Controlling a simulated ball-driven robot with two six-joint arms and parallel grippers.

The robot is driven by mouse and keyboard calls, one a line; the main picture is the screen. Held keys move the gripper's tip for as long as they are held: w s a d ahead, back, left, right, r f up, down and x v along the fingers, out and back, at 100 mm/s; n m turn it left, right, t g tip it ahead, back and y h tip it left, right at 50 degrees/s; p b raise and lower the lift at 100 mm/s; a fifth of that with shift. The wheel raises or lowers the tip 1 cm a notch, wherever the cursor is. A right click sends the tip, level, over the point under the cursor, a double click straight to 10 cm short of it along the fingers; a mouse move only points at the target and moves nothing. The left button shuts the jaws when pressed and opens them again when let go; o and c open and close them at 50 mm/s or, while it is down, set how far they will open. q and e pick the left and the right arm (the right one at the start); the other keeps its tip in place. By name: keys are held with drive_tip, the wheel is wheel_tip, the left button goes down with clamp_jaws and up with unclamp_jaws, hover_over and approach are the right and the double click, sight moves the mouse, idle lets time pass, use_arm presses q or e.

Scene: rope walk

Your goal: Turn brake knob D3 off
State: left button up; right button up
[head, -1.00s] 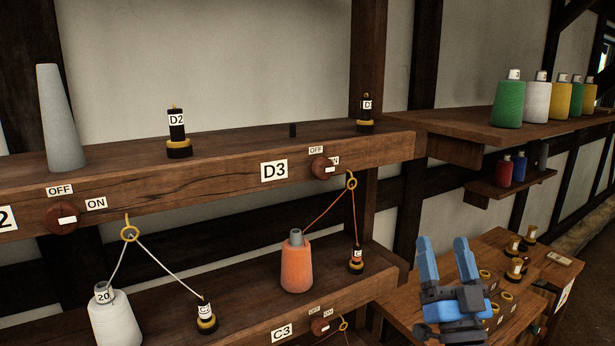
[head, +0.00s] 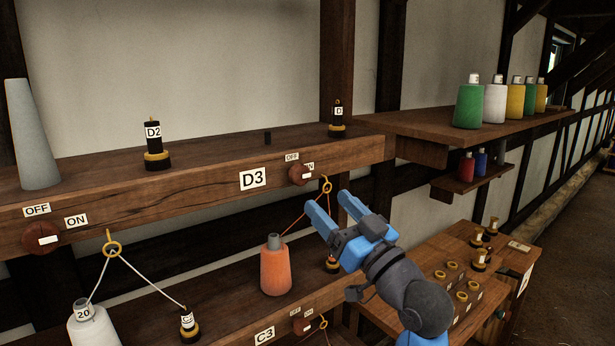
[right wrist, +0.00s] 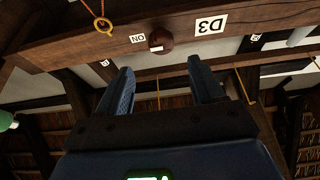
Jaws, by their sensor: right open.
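Brake knob D3 (head: 299,174) is a round red-brown knob with a white mark, on the front of the upper beam, right of the D3 label (head: 253,178). Its OFF plate (head: 292,157) is above it. Its ON plate (head: 309,167) is at its right, partly covered by the knob. The white mark points toward the ON side. My right gripper (head: 332,203) is open and empty, below and right of the knob, not touching it. In the right wrist view the knob (right wrist: 161,40) shows upside down beyond the two fingers. My left gripper is not in view.
A yellow ring (head: 327,186) with orange thread hangs just right of the knob, close to my right fingers. An orange cone (head: 275,267) stands on the lower shelf. A side table (head: 497,262) holds several small spools. Knob C3 (head: 303,322) is lower down.

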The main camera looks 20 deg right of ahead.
sight(303, 176)
drive_tip(key=p+x, duration=0.2)
drive_tip(key=x, duration=0.4)
drive_tip(key=shift+w+a+r, duration=0.2)
drive_tip(key=shift+r, duration=0.1)
drive_tip(key=shift+w+a+r+p, duration=0.2)
drive_tip(key=shift+w+p, duration=0.2)
drive_tip(key=shift+w, duration=0.2)
